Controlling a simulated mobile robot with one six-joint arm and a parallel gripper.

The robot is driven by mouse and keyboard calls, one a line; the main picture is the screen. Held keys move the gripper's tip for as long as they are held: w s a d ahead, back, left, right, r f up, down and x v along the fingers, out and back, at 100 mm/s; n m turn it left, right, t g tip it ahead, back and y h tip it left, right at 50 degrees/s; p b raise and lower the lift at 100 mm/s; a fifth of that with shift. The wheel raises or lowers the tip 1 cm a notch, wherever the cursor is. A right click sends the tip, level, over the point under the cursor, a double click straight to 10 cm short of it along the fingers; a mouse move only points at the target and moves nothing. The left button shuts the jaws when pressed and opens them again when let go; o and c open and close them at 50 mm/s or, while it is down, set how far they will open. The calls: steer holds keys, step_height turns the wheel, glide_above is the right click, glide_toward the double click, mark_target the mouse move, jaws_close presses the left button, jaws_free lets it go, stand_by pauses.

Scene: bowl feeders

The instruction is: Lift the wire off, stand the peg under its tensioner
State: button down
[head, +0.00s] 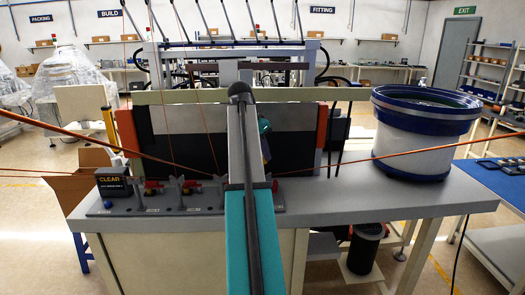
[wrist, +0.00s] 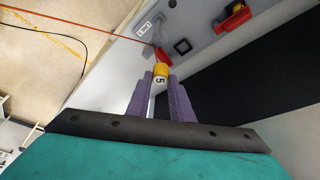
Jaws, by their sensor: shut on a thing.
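My gripper (wrist: 160,88) is shut on a yellow peg (wrist: 160,72) marked 5, between its purple fingers. A red part shows just beyond the peg; I cannot tell whether it belongs to it. A red wire (wrist: 75,25) runs from the upper left to near the peg; contact is unclear. A red tensioner (wrist: 234,17) is at the upper right on the grey plate. In the head view, the orange wire (head: 400,153) stretches across the bench on both sides of my arm. Red tensioner parts (head: 152,187) stand on the grey fixture. My arm hides the middle there.
A dark square (wrist: 182,46) is on the grey plate near the peg. A black box marked CLEAR (head: 112,183) stands at the fixture's left end. A blue and white bowl feeder (head: 415,150) is on the right of the bench. The front right bench top (head: 400,200) is clear.

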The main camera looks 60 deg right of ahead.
steer(key=s+a+p, duration=0.1)
steer(key=s+a, duration=0.5)
steer(key=a, duration=0.2)
steer(key=shift+p, duration=0.4)
steer(key=shift+w+a, duration=0.1)
steer(key=shift+a, duration=0.05)
stand_by(0.7)
steer(key=w+a+f+n+t+b, duration=0.1)
steer(key=w+a+f+n, duration=0.2)
steer(key=w+a, duration=0.75)
steer(key=w+a+f+n+t+b, duration=0.1)
steer(key=w+a+f+n, duration=0.25)
steer(key=w+a, duration=0.75)
steer(key=w+a+f+n+t+y, duration=0.1)
steer(key=a+n, duration=0.4)
steer(key=a, duration=0.5)
steer(key=w+a+f+n+t+y+b, duration=0.1)
steer(key=w+a+f+n, duration=0.3)
steer(key=a, duration=0.7)
steer(key=w+a+f+n+t+y, duration=0.1)
steer(key=w+a+f+n+y, duration=0.1)
steer(key=a, duration=0.9)
steer(key=w+f+n, duration=0.1)
steer(key=w+n, duration=0.1)
steer(key=n, duration=0.1)
steer(key=shift+w+a+n+t, duration=0.2)
steer(key=shift+w+n+t, duration=0.1)
steer(key=shift+n+t, duration=0.1)
